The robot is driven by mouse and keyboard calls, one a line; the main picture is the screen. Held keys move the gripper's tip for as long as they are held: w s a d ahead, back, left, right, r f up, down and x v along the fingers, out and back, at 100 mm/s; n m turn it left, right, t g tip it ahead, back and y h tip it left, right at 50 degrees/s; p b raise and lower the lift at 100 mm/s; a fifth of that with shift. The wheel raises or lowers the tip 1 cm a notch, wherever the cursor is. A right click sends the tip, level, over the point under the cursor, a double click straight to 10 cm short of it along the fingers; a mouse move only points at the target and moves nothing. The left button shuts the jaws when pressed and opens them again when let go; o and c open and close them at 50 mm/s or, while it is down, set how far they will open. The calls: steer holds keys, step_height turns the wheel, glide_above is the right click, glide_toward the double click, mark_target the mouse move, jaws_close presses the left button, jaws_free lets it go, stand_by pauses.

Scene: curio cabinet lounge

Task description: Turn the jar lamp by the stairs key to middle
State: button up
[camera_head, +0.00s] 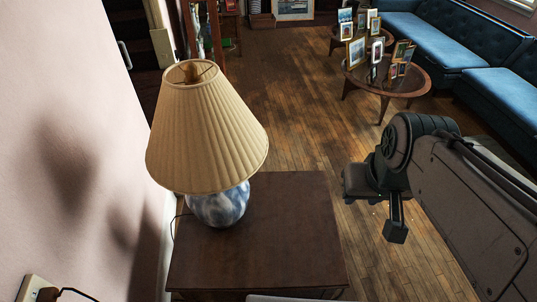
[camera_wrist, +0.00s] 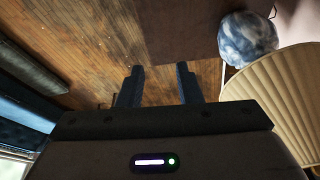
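The jar lamp (camera_head: 207,125) stands upright on a dark wooden side table (camera_head: 285,240). It has a pleated beige shade and a blue-and-white jar base (camera_head: 218,206). In the wrist view its base (camera_wrist: 248,40) and shade (camera_wrist: 285,95) are at the right. A small key or switch cannot be made out clearly; a small dark piece shows by the base at the wrist view's top right. My gripper (camera_wrist: 158,84) is open and empty, with its two fingers apart. In the head view it hangs right of the table, apart from the lamp (camera_head: 385,215).
A pink wall with an outlet (camera_head: 35,290) and cord is at the left. A round table (camera_head: 400,83) with several picture frames stands behind my arm. A blue sofa (camera_head: 430,40) is at the back right. Wooden floor between is clear.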

steer(key=w+a+f+n+g+y+b, duration=0.2)
steer(key=w+a+f+n+y+b, duration=0.3)
steer(key=f+b, duration=0.35)
steer(key=w+a+f+n+g+y+b, duration=0.25)
steer(key=w+a+f+b, duration=0.3)
steer(key=f+b, duration=0.35)
steer(key=w+a+f+n+t+y+b, duration=0.1)
steer(key=w+a+f+n+y+b, duration=0.1)
steer(key=w+f+n+y+b, duration=0.45)
steer(key=w+a+f+n+t+y+b, duration=0.2)
steer(key=w+y+b, duration=0.2)
steer(key=w+b, duration=0.6)
steer(key=a, duration=0.8)
steer(key=a+b, duration=0.1)
steer(key=a, duration=0.4)
steer(key=shift+w, duration=0.4)
jaws_close()
